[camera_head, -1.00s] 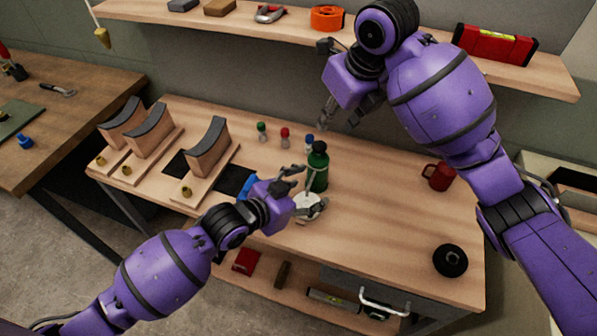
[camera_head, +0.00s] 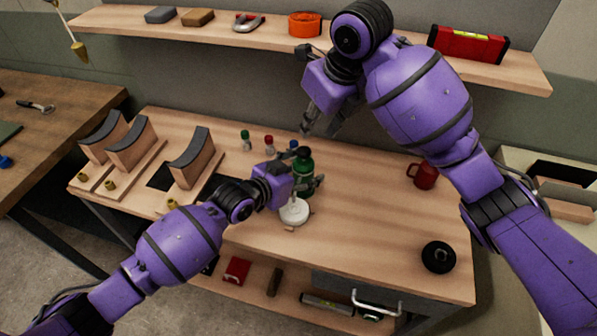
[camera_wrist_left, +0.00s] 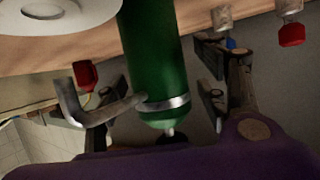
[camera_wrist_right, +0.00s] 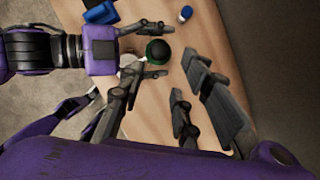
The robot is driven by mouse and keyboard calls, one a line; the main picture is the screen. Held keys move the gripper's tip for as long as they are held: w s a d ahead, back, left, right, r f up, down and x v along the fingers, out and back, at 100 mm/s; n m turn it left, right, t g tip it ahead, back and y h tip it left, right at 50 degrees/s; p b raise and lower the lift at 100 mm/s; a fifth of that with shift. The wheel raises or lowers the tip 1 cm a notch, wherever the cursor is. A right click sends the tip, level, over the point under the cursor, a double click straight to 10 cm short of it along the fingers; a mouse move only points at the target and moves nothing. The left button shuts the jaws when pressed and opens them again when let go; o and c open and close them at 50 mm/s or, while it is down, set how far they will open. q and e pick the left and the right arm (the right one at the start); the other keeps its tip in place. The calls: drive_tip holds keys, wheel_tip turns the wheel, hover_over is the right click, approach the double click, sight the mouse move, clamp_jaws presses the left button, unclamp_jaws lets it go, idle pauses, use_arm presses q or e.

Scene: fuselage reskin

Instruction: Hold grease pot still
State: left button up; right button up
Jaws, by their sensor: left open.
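A white round pot (camera_head: 294,211), which I take for the grease pot, stands on the workbench just in front of a green bottle (camera_head: 304,178) with a dark top. In the left wrist view, the pot (camera_wrist_left: 60,14) is at the upper left, outside the fingers. My left gripper (camera_head: 307,167) is open. Its fingers lie either side of the green bottle (camera_wrist_left: 155,55) in the left wrist view; contact cannot be told. My right gripper (camera_head: 322,122) is raised above the back of the bench, open and empty; its fingers (camera_wrist_right: 160,82) are apart in the right wrist view.
Small bottles with green, red and blue caps (camera_head: 269,145) stand behind. Curved blocks on boards (camera_head: 192,160) fill the left end. A red mug (camera_head: 422,174) and a black round object (camera_head: 438,257) are to the right. A shelf (camera_head: 400,55) runs above.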

use_arm(q)
clamp_jaws()
idle(0.4)
